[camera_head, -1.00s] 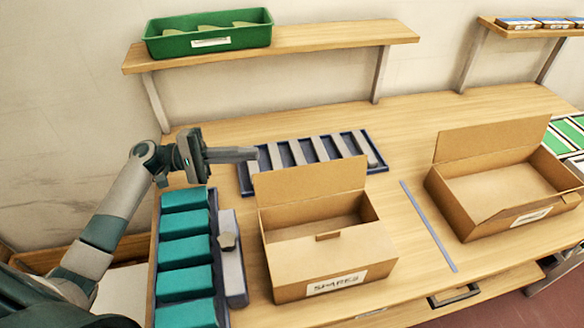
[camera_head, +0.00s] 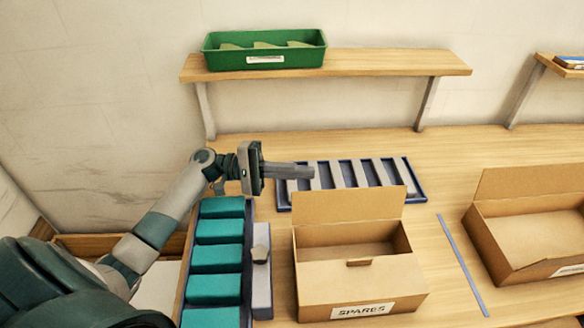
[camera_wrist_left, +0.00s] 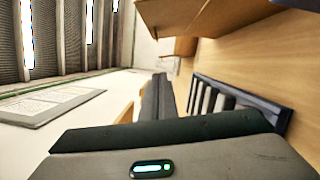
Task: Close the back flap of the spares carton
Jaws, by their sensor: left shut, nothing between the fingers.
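The spares carton (camera_head: 318,290) stands on the bench, its label facing me. Its back flap (camera_head: 350,207) stands up, tilted back, and the inside is open to view. A small tab (camera_head: 359,262) shows at the front edge. My left gripper (camera_head: 312,172) is shut and empty. Its fingers point right, just above and behind the flap's left top corner in the head view, apart from it as far as I can tell. In the left wrist view the shut fingers (camera_wrist_left: 160,95) show with cardboard (camera_wrist_left: 200,15) at the top. My right gripper is not in view.
A slotted rack (camera_head: 420,198) lies behind the carton, under the fingers. Teal blocks in a tray (camera_head: 248,230) and a grey block (camera_head: 262,290) stand left. A second open carton (camera_head: 505,250) is right, past a thin strip (camera_head: 460,262). A shelf (camera_head: 400,65) holds a green bin (camera_head: 300,58).

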